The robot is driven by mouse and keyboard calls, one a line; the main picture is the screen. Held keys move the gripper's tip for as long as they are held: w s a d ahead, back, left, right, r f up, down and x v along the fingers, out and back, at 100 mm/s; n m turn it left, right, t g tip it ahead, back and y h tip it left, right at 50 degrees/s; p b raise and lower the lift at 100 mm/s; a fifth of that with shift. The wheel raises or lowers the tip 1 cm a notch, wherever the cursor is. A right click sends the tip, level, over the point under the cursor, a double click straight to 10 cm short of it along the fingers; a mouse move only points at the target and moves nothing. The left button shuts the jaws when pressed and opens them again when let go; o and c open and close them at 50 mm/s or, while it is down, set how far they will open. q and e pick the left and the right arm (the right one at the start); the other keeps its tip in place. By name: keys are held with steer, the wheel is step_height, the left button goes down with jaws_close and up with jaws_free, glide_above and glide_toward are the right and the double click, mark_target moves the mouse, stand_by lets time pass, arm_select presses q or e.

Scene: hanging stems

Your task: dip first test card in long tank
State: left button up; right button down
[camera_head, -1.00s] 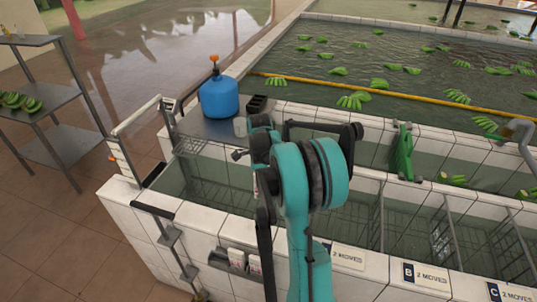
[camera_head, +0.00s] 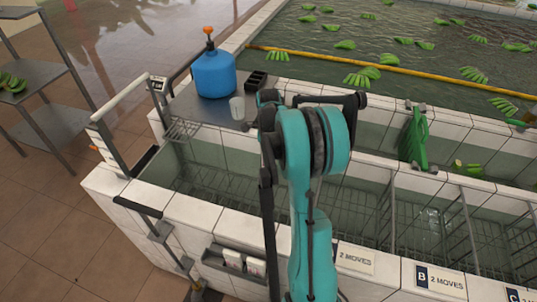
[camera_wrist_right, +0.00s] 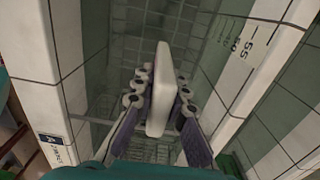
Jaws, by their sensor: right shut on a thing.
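The long tank (camera_head: 243,228) runs across the head view, with white tiled walls, shallow clear water and wire dividers inside. It also shows in the right wrist view, with depth marks on its wall (camera_wrist_right: 237,45). My right gripper (camera_wrist_right: 161,82) is shut on a white card (camera_wrist_right: 160,95), seen as a thick white slab between the two fingers. Tank wall and wire mesh lie beyond it; I cannot tell whether its tip touches water. In the head view my teal right arm hides the gripper and card. My left gripper is not in view.
A grey holder (camera_head: 233,262) with small white pieces hangs on the front wall. A blue bottle (camera_head: 214,72) and a white cup (camera_head: 237,108) stand on a metal shelf at the back left.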

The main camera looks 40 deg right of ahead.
step_height(320, 180, down, 18)
steer(key=b, duration=1.1)
steer(key=shift+r, duration=0.1)
stand_by(1.0)
step_height(320, 180, up, 27)
steer(key=p, duration=1.7)
steer(key=shift+p, duration=0.35)
steer(key=shift+a, duration=0.1)
stand_by(0.3)
